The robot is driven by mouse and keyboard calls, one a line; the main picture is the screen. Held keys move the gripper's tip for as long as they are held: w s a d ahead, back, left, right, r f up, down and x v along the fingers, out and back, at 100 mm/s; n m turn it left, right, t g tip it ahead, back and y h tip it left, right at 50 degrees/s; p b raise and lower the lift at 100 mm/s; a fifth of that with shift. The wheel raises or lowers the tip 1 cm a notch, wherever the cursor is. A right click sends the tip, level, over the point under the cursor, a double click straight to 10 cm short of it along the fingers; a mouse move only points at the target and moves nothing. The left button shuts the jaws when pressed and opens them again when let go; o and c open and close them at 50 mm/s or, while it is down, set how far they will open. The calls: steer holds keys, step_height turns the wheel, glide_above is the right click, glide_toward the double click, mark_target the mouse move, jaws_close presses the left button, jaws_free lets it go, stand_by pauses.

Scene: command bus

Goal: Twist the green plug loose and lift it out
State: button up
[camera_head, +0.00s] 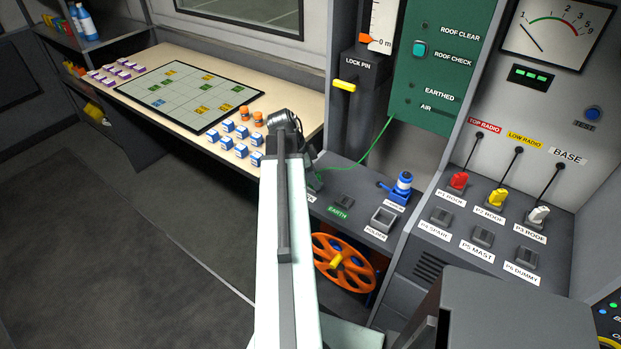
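A thin green cable (377,139) runs from the green panel down and left to the shelf beside my arm's end. The green plug itself is not clearly visible; my arm hides the area where the cable ends. A grey socket (315,184) there is partly covered by my arm, and its label is mostly hidden. The EARTH socket (343,201) to its right looks empty. My gripper (310,154) is mostly hidden behind my pale arm, close to the cable's end. I cannot see its fingertips or whether it holds anything.
A square holder (383,219) and a blue device (402,187) stand to the right on the shelf. An orange reel (341,262) sits below. Red, yellow and white plugs stand farther right.

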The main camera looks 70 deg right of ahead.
steer(key=shift+r, duration=0.1)
jaws_close()
steer(key=shift+s+a+n+h, duration=0.15)
steer(key=shift+n+h, duration=0.25)
steer(key=shift+n, duration=0.6)
steer(key=shift+n+t, duration=0.3)
steer(key=shift+n, duration=0.3)
steer(key=shift+n+h, duration=0.3)
steer(key=shift+n, duration=0.2)
steer(key=n+t, duration=0.1)
steer(key=n, duration=0.1)
steer(key=shift+n+h, duration=0.3)
steer(key=shift+n+t, duration=0.3)
steer(key=shift+n, duration=0.4)
jaws_free()
